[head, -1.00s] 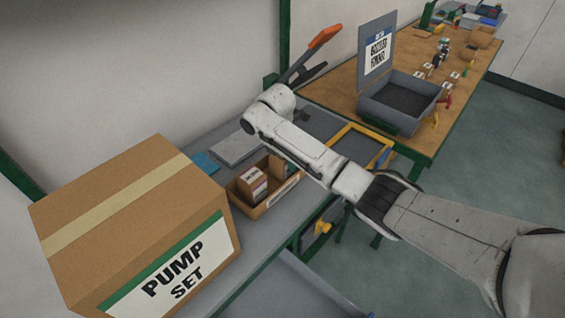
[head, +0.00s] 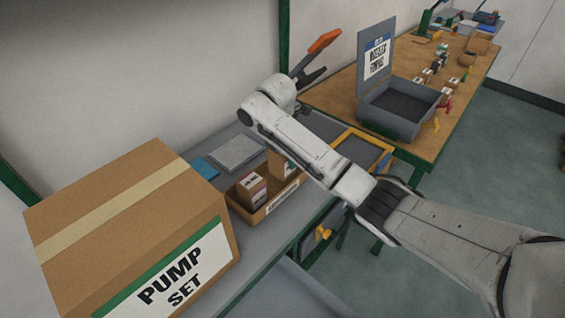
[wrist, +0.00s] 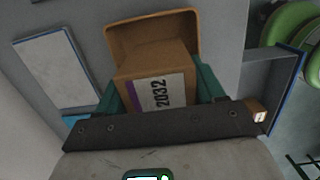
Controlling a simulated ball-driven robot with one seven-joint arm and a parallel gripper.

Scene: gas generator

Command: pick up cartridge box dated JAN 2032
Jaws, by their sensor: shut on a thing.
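In the wrist view, a brown cartridge box (wrist: 157,92) sits between the green fingers of my gripper (wrist: 160,97). Its white label has a purple stripe and reads 2032; the month is not readable. My gripper is shut on this box. A brown open tray (wrist: 197,38) lies behind it; whether the box touches the tray cannot be told. My fingers are hidden there.
A large PUMP SET carton (head: 120,225) stands left of the tray. A grey flat panel (head: 237,152) lies behind it. A yellow-framed tray (head: 362,150) is beyond my arm. A grey bin with a raised sign (head: 400,108) stands on the wooden bench.

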